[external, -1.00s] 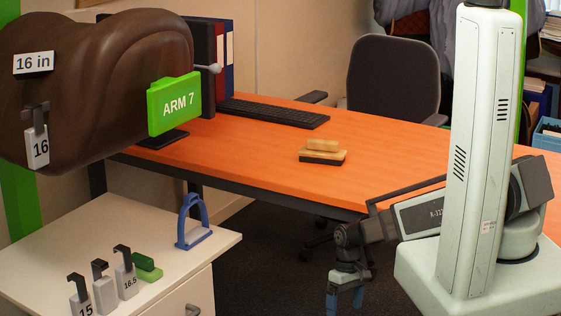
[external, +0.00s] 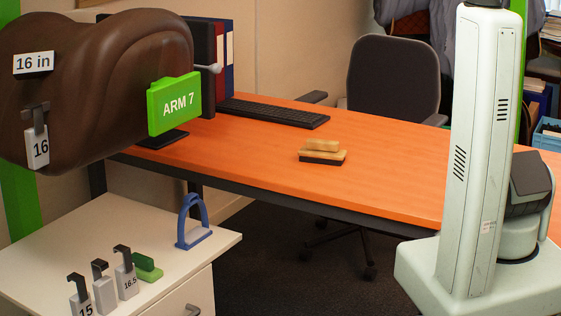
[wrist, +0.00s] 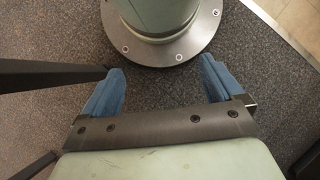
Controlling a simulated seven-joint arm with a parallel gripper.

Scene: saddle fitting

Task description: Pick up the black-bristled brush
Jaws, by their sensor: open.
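The black-bristled brush (external: 322,157) lies on the orange desk in the external view, bristles down, with a pale wooden body and a raised wooden grip on top. In the wrist view my gripper (wrist: 162,90) is open, its two blue fingers wide apart with nothing between them. It points down over dark grey carpet beside my round base. My gripper is hidden in the external view, so its distance from the brush cannot be read there. The brush does not show in the wrist view.
The orange desk (external: 250,158) has clear room around the brush, with a keyboard (external: 274,112) behind. A white cabinet (external: 215,243) at lower left bears a blue stirrup (external: 193,222), a green brush (external: 147,268) and several tagged hooks. A brown saddle form (external: 110,80) stands upper left.

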